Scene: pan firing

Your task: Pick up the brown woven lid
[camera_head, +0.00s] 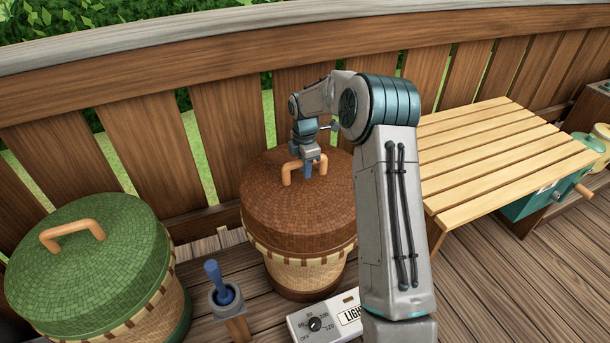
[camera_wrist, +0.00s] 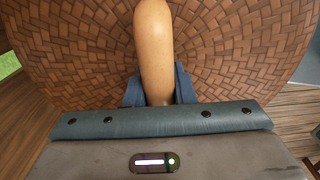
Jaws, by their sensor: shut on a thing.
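The brown woven lid (camera_head: 300,212) sits on a round woven basket (camera_head: 305,272) in the middle of the head view. An orange-tan handle (camera_head: 290,172) arches over its top. My gripper (camera_head: 308,172) reaches down from above and is shut on this handle. In the wrist view the handle (camera_wrist: 154,50) stands between the blue fingers (camera_wrist: 158,88), and the lid's brick-like weave (camera_wrist: 235,50) fills the background. The lid appears to rest on the basket, with no clear gap at its rim. My arm hides the lid's right edge.
A basket with a green lid (camera_head: 80,262) stands at the left. A blue-handled stick on a post (camera_head: 221,285) and a white control box with a dial (camera_head: 318,322) are in front. A slatted wooden table (camera_head: 500,150) is at the right. A wooden fence (camera_head: 225,120) runs behind.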

